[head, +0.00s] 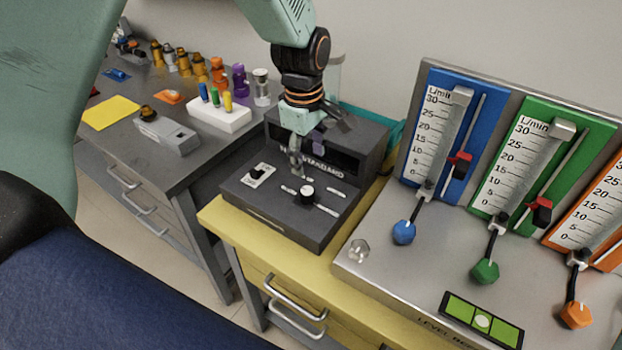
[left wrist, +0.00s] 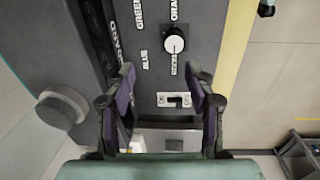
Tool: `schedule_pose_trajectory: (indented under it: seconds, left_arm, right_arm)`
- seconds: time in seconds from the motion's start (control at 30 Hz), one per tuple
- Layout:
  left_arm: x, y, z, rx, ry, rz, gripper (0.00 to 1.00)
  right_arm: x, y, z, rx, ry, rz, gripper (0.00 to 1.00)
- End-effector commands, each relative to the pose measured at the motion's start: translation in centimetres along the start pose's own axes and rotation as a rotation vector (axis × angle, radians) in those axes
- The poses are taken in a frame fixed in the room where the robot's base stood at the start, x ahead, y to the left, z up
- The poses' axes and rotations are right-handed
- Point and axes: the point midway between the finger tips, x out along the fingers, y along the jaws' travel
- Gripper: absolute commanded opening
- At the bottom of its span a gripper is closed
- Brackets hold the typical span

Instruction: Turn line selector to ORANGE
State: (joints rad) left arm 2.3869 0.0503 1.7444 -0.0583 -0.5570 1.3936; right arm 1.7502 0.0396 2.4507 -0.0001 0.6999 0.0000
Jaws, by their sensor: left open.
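The line selector is a small round knob (head: 307,193) with a white top on the dark box's sloping panel. In the left wrist view the knob (left wrist: 174,44) sits ahead of the fingertips, with printed labels around it, among them GREEN, BLUE and a partly cut-off ORANGE. Which label it points to I cannot tell. My left gripper (head: 297,160) is over the panel, just behind and above the knob, apart from it. In the left wrist view my left gripper (left wrist: 163,78) is open, with nothing between its fingers. My right gripper is not in view.
A toggle switch (head: 258,174) is on the same panel, left of the knob. The flowmeter stand (head: 390,262) with blue, green and orange knobs is on the right. A grey bench (head: 135,150) with bottles and a white holder (head: 222,116) is on the left.

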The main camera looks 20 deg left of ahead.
Motion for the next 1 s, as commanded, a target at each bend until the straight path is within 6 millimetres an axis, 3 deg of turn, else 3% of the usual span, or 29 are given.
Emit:
schedule_pose_trajectory:
  seconds: [0.2, 0.37, 0.8, 1.0]
  left_arm:
    - [-0.2, -2.0, 0.4, -0.156, -0.006, -0.085, 0.54]
    - [0.1, -2.4, 0.5, -0.210, -0.005, -0.097, 0.54]
    - [6.2, -2.7, 0.5, -0.209, -0.005, -0.096, 0.54]
    - [7.5, -2.7, 0.4, -0.207, -0.005, -0.094, 0.54]
  right_arm:
    - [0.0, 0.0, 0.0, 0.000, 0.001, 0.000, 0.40]
    - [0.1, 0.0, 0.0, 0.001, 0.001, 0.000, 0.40]
    - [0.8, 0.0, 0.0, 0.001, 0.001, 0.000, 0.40]
    - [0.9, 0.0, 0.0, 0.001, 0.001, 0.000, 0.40]
